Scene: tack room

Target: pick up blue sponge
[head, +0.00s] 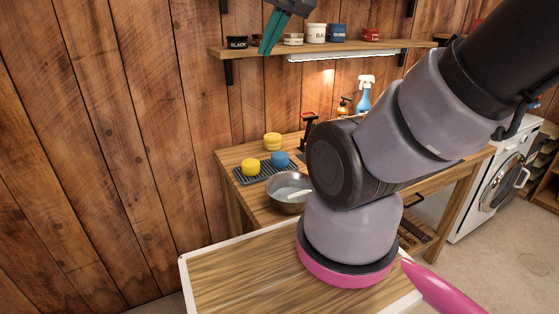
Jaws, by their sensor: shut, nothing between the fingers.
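The blue sponge (280,159) is a small round blue piece on a dark slatted rack (254,177) on the wooden counter. A yellow sponge (250,167) is beside it to the left, and more yellow pieces (272,142) sit behind it. My gripper (268,48) is at the top of the head view, in front of the shelf and well above the sponge. Its teal fingers are together and hold nothing. My arm covers part of the counter right of the sponge.
A metal bowl (287,204) stands in front of the rack. A blue spray bottle (364,96) and an amber bottle (343,107) are at the back. A wall shelf (392,45) with tins hangs above. A white washing machine (490,185) stands at right.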

